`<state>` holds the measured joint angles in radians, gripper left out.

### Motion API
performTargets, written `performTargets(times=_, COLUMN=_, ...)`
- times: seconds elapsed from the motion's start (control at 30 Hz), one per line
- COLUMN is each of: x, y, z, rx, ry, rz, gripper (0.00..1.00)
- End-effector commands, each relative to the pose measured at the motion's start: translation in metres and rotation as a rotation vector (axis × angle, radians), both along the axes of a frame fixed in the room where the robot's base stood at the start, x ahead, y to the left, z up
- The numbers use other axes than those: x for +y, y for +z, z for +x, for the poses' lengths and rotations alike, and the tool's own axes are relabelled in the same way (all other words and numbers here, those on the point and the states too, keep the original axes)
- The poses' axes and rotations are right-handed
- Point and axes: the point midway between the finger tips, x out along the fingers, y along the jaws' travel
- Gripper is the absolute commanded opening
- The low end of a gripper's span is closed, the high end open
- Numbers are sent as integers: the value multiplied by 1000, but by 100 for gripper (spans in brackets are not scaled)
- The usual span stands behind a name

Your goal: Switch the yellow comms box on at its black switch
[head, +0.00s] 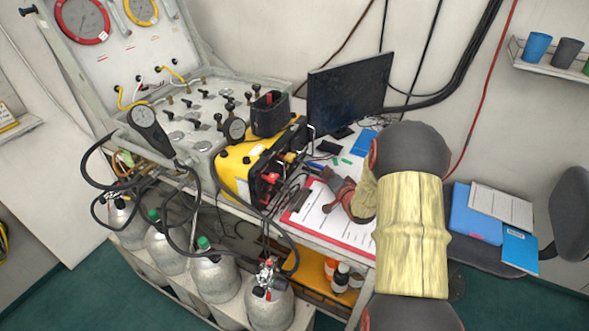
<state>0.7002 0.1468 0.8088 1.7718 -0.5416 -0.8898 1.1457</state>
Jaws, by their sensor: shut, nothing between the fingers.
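The yellow comms box (236,167) stands on the desk beside the valve panel, its dark front with black, red and yellow fittings facing right. I cannot pick out the black switch among these small dark parts, nor whether it is on. My gripper (327,174) is shut and empty, a short way to the right of the box's front, over the clipboard. It looks apart from the box, though the depth gap is hard to judge. My wrist and arm cover part of the desk behind it.
A red clipboard (309,216) with paper lies under my gripper. A monitor (348,88) stands behind. Grey cylinders (215,276) stand below the panel. Free room around the box is tight.

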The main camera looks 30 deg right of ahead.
Motion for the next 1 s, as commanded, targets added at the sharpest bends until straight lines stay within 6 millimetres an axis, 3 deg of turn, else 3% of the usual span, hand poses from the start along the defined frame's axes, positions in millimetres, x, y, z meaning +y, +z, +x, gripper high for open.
performTargets(times=0.27, x=3, y=-1, z=4, rx=1, ry=1, rz=-1, gripper=0)
performTargets(times=1.0, x=42, y=-10, z=72, rx=1, ry=0, rz=-2, gripper=0)
